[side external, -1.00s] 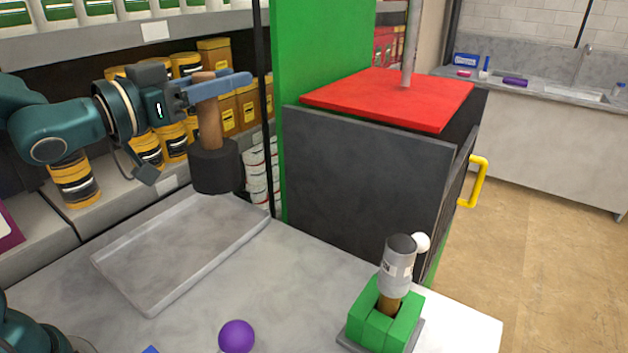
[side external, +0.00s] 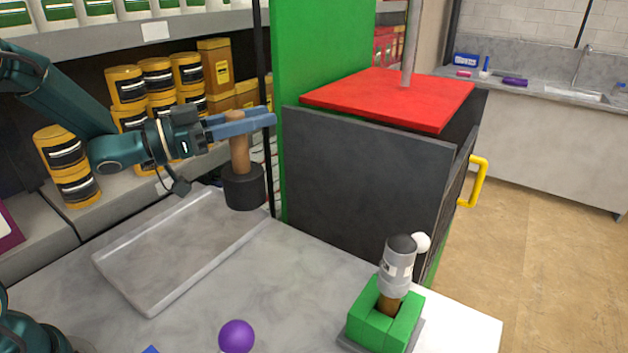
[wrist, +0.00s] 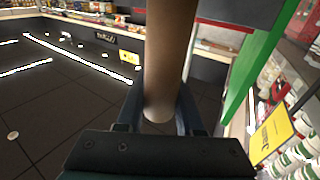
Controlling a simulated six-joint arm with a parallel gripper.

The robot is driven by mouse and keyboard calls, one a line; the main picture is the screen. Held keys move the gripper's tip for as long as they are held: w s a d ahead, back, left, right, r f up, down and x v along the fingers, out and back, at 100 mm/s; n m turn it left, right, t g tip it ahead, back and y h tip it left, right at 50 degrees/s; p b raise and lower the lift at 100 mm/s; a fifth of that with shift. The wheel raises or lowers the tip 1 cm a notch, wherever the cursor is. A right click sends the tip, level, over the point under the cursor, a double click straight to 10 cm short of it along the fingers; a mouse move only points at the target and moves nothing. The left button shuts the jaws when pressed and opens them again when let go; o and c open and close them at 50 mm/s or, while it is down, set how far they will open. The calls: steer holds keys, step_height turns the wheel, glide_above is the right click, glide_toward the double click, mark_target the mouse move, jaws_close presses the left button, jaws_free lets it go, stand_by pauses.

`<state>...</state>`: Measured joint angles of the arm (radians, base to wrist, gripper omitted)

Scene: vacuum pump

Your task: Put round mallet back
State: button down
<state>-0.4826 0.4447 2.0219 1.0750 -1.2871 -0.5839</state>
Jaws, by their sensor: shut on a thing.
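The round mallet has a black cylindrical head (side external: 244,187) and a wooden handle (side external: 239,155). It is upright, head down, at the far end of the grey tray (side external: 150,290). I cannot tell whether the head touches the tray or hangs just above it. My gripper (side external: 250,122) is shut on the upper handle, with its blue fingers pointing right. In the wrist view the handle (wrist: 168,50) stands between the fingers; the head is not clearly seen there.
A black-sided cabinet (side external: 370,180) with a red top and green panel (side external: 320,60) stands just right of the mallet. A green holder (side external: 385,320) with a grey-headed tool and a purple ball (side external: 236,337) are at the front. Yellow canisters (side external: 125,88) fill the shelf behind.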

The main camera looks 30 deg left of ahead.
steer(key=w+d+f, duration=0.2)
steer(key=d+f, duration=0.8)
steer(key=shift+w+d+f, duration=0.25)
steer(key=shift+w+d, duration=0.05)
steer(key=shift+w, duration=0.1)
steer(key=shift+f, duration=0.2)
steer(key=c, duration=0.5)
jaws_free()
steer(key=shift+c, duration=0.2)
steer(key=shift+r, duration=0.1)
